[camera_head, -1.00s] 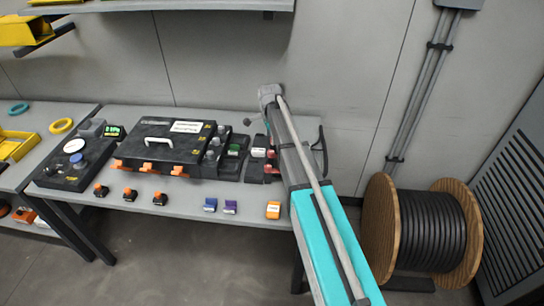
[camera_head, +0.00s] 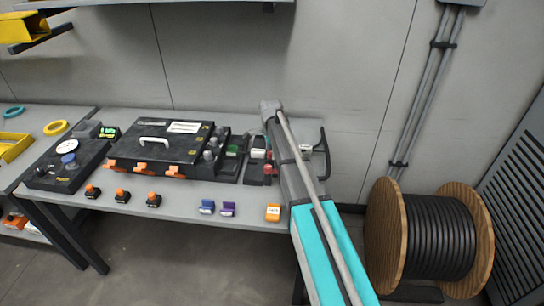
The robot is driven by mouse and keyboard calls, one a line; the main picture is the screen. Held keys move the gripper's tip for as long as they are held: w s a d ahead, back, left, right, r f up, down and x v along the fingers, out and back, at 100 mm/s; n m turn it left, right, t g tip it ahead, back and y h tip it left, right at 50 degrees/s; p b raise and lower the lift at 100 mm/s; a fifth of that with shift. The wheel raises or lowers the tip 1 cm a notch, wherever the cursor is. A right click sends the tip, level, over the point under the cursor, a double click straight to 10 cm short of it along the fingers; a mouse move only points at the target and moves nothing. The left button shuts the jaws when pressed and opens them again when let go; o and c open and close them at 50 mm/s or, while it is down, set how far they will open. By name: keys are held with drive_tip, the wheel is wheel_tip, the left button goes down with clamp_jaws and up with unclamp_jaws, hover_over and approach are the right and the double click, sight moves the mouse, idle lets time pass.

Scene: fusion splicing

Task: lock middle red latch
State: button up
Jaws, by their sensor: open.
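A black case (camera_head: 165,146) with a pale handle (camera_head: 153,140) lies closed on the bench. Three orange-red latches stick out along its front edge: a left one (camera_head: 113,163), a middle one (camera_head: 141,167) and a right one (camera_head: 175,171). Small red parts (camera_head: 268,168) also show on a black device to the right, partly hidden by my arm. I cannot tell from the picture which set the task names. My arm reaches up from the bottom right over the bench's right end. My gripper is not visible; the arm hides that area.
Several small blocks line the bench's front: black-orange ones (camera_head: 122,195), a blue one (camera_head: 207,207), a purple one (camera_head: 228,209) and an orange one (camera_head: 273,213). A black unit with knobs (camera_head: 68,165) stands left. A cable reel (camera_head: 430,240) stands on the floor right.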

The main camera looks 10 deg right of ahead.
drive_tip(key=shift+f, duration=0.25)
clamp_jaws()
drive_tip(key=shift+d, duration=0.3)
drive_tip(key=shift+s+a, duration=0.1)
drive_tip(key=shift+a, duration=0.1)
